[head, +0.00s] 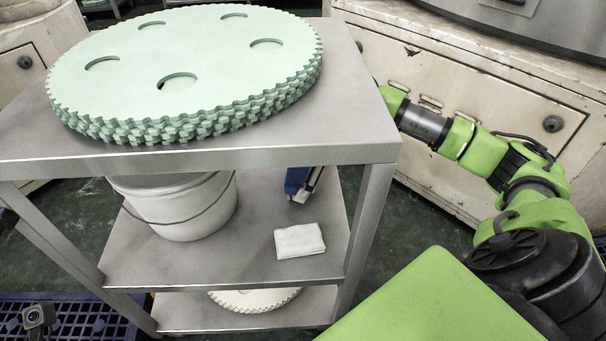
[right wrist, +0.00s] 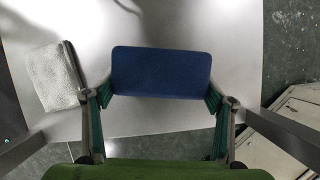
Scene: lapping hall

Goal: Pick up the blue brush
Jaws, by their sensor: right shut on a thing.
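The blue brush (right wrist: 161,72) shows in the right wrist view as a blue rectangular block with rounded corners. My right gripper (right wrist: 160,92) is shut on it, with one finger at each of its short sides. In the head view a small part of the blue brush (head: 295,178) shows under the top shelf, over the cart's middle shelf. A grey piece of my right gripper (head: 310,182) shows beside it; the rest is hidden by the cart's top. Whether the brush touches the shelf, I cannot tell.
The metal cart (head: 345,150) bears a stack of pale green toothed discs (head: 215,45) on top. A white bucket (head: 185,207) and a folded white cloth (head: 299,240) are on the middle shelf; the cloth also shows in the right wrist view (right wrist: 53,77). A beige machine (head: 440,75) stands behind my right arm.

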